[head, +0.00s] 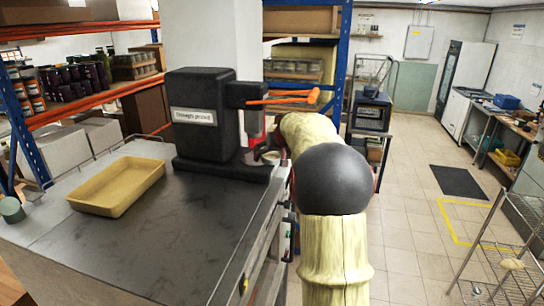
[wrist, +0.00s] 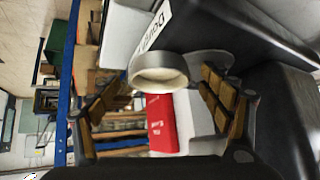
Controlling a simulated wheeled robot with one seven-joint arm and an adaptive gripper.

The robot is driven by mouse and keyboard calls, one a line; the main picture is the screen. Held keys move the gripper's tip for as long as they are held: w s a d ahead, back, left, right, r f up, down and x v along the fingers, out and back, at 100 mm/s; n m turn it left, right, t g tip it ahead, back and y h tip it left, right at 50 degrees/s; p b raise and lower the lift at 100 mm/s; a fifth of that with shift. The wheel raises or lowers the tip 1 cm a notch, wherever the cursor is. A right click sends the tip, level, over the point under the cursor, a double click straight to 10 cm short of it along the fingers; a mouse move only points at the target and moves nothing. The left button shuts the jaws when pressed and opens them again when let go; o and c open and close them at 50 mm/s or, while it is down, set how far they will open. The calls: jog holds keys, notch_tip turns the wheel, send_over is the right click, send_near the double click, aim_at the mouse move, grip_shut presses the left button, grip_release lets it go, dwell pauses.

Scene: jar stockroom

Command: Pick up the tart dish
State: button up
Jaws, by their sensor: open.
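A pale, round, shallow dish (wrist: 158,80), which looks like the tart dish, shows in the wrist view between the tips of my gripper (wrist: 166,84). The gripper's two padded fingers stand apart on either side of it. I cannot tell whether either finger touches it. In the head view my arm hides most of the gripper beside the black machine (head: 205,115), and the dish cannot be made out clearly there.
The black labelled machine stands on the grey counter (head: 150,225), close to my gripper. A yellow tray (head: 118,187) and a small green cylinder (head: 12,210) are on the left. A red block (wrist: 162,124) shows beyond the dish. Open tiled floor lies to the right.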

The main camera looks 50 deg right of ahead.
jog(key=v, duration=1.2)
